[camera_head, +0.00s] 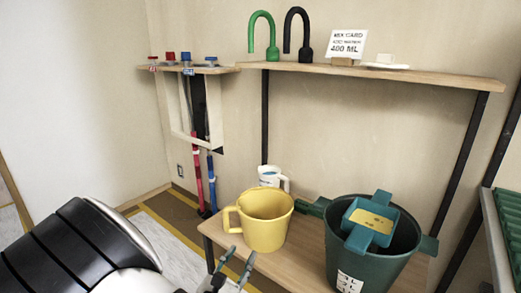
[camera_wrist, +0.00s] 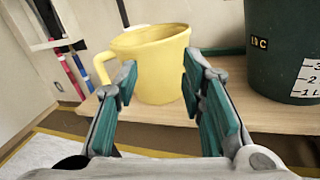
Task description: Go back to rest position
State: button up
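My gripper (camera_head: 233,268) shows at the bottom of the head view, in front of the lower shelf, with its two teal-padded fingers spread. In the wrist view my gripper (camera_wrist: 160,105) is open, with nothing between the fingers. A yellow jug (camera_head: 265,222) stands upright on the shelf just beyond the fingertips. It also shows in the wrist view (camera_wrist: 155,65), behind the fingers and in the gap between them. My dark arm covers the lower left of the head view.
A dark green bucket (camera_head: 368,268) with a teal and yellow piece (camera_head: 371,221) over it stands right of the jug on the wooden shelf (camera_head: 285,262). A white jug (camera_head: 269,177) stands behind. The upper shelf (camera_head: 430,79) holds two hooks and a card (camera_head: 346,44). Red and blue pipes (camera_head: 211,180) stand left.

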jog(key=s+d+r+m+g+h, duration=0.35)
jog(key=d+r+m+g, duration=0.3)
jog(key=d, duration=0.45)
jog(key=s+d+r+m+g+h, duration=0.35)
jog(key=d+r+m+g, duration=0.35)
jog(key=d, duration=0.5)
jog(key=s+d+r+m+g+y, duration=0.35)
jog(key=s+m, duration=0.25)
jog(key=s, duration=0.3)
jog(key=s+d+r+m+g+y, duration=0.2)
jog(key=s+d+m+y, duration=0.25)
jog(key=s, duration=0.45)
jog(key=s+a+r+m+t+y, duration=0.1)
jog(key=s+a+m+t+y, duration=0.1)
jog(key=s+a+m+y, duration=0.6)
notch_tip(320, 180, up, 31)
jog(key=s+d+n+t+h+p, duration=0.1)
jog(key=t+p, duration=0.3)
jog(key=p, duration=2.4)
jog(key=shift+s+d+n+h+p, duration=0.4)
jog(key=shift+s+n+h, duration=0.15)
jog(key=shift+n+h, duration=0.2)
